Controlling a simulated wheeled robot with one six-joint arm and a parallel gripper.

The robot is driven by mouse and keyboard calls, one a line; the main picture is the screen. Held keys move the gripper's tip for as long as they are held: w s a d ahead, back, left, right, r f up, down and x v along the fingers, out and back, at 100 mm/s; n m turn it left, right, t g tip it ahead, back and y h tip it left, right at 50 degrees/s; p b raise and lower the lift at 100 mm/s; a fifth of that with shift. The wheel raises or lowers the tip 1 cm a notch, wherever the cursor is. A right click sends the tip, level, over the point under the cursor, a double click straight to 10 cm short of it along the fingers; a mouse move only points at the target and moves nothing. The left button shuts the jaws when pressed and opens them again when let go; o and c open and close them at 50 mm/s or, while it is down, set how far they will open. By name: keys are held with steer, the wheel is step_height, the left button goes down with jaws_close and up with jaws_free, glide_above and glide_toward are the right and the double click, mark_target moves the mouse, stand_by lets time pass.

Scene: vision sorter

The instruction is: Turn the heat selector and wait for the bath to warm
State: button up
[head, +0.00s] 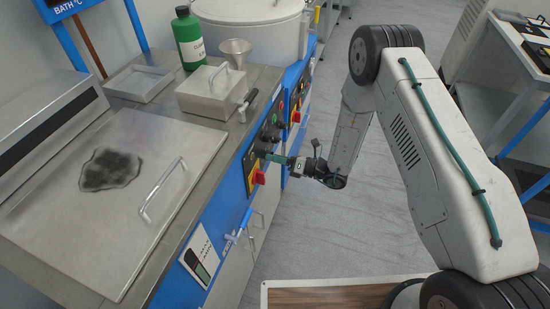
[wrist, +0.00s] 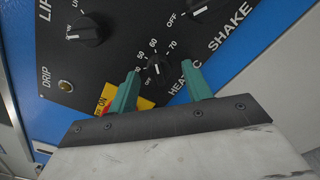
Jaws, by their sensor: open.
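The heat selector, a round black knob (wrist: 159,68), is on a dark panel marked HEAT °C, with numbers including 50, 60 and 70 around it. Its exact setting is hard to read. My gripper (wrist: 164,82) has two green fingers, open and apart, one on each side of the knob in the picture. I cannot tell whether they touch it. In the head view my gripper (head: 272,157) reaches the front panel from the right, and the selector cannot be made out there. A blue sign (head: 78,8) reading BATH °C stands at the top left; no temperature shows on its visible part.
Other knobs, LIFT (wrist: 90,29) and SHAKE (wrist: 198,6), sit close by. A red switch (head: 259,177) is just below my gripper. A metal lid (head: 150,225) with a handle, a green bottle (head: 189,38) and a funnel (head: 235,52) are on the counter.

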steer(key=v, duration=0.7)
steer(key=shift+d, duration=0.15)
steer(key=s+a+r+n+g, duration=0.1)
steer(key=s+n+g, duration=0.5)
steer(key=s, duration=0.1)
steer(key=s+d+r+n+g+h, duration=0.1)
steer(key=s+r+n+g+h, duration=0.1)
steer(key=s+r+n+g, duration=0.35)
steer(key=s+d+r+n+g+h, duration=0.2)
steer(key=s+r+n, duration=0.1)
steer(key=r+n, duration=0.4)
steer(key=s+d+r+n+t+h, duration=0.3)
steer(key=s+d+r+n+h, duration=0.1)
steer(key=r, duration=0.4)
steer(key=s+d+r+n+t+h, duration=0.2)
steer(key=s+d+r+n+h, duration=0.2)
steer(key=s+d+r, duration=0.3)
steer(key=s+d+r+n+t+h, duration=0.3)
steer(key=s+d+r+n+h, duration=0.1)
steer(key=r, duration=0.7)
steer(key=shift+s+d+t+h, duration=0.35)
steer(key=shift+s+d+h, duration=0.25)
steer(key=shift+s, duration=0.4)
steer(key=shift+r+n, duration=0.1)
steer(key=shift+n, duration=0.15)
stand_by(1.4)
